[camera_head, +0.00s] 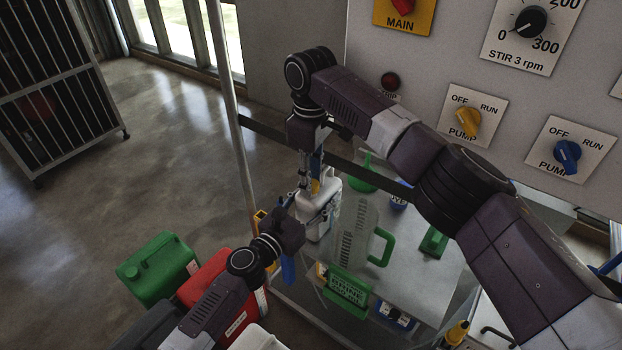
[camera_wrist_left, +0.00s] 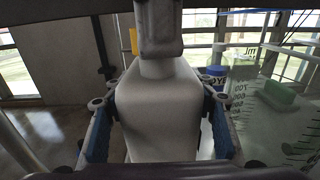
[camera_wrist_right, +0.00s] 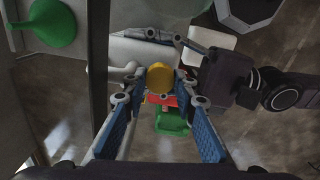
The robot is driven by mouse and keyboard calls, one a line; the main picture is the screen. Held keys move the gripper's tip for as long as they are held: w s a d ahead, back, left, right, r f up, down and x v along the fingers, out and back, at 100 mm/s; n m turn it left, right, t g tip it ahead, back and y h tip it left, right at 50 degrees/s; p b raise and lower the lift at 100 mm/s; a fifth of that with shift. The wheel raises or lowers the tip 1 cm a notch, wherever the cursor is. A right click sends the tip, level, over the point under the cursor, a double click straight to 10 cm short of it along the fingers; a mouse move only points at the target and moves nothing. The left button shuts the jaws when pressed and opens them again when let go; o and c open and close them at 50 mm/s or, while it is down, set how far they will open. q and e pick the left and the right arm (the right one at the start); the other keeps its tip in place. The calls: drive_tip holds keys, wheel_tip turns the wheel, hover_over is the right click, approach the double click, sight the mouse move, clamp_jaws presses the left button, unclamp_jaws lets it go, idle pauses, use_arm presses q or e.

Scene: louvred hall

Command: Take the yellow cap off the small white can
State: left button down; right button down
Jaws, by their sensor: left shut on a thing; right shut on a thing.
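The small white can (camera_head: 314,208) is upright in the head view, beside the tall clear jug. In the left wrist view its white body (camera_wrist_left: 158,108) fills the middle between the blue-padded fingers. My left gripper (camera_head: 296,216) is shut on the can from the left. My right gripper (camera_head: 316,180) comes down from above and is shut on the yellow cap (camera_wrist_right: 160,77), whose round top shows between its fingertips in the right wrist view. The cap (camera_head: 316,186) is at the can's top. I cannot tell whether it is still seated there.
A clear jug (camera_head: 355,232) with a green handle stands close right of the can. A green funnel (camera_wrist_right: 50,24) shows in the right wrist view. Green (camera_head: 158,268) and red (camera_head: 208,280) canisters stand lower left. A control panel (camera_head: 432,75) rises behind. Open floor lies left.

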drive_tip(key=shift+n, duration=1.2)
drive_tip(key=c, duration=1.6)
unclamp_jaws()
drive_tip(key=shift+d, duration=0.1)
drive_tip(key=shift+w+r, duration=0.1)
